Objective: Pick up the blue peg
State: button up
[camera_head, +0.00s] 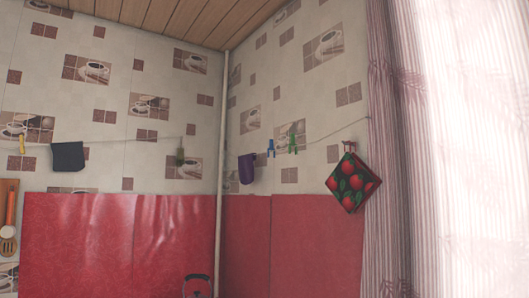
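A small blue peg (271,148) hangs on the line on the right-hand wall, just right of the corner pipe. A purple cloth hangs close on its left and a green peg on its right. The blue peg looks upright and clipped to the line, apart from its neighbours. My gripper is not in view.
A line runs along both walls with a yellow peg (22,144), a dark cloth (68,157), an olive peg (180,157), the purple cloth (247,168) and the green peg (293,143). A patterned potholder (354,183) hangs by the curtain (395,200). A pipe (221,130) stands in the corner.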

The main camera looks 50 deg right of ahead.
aim_at(271, 141)
jog(key=z, duration=0.05)
jog(key=i, duration=1)
jog(key=u, duration=0.05)
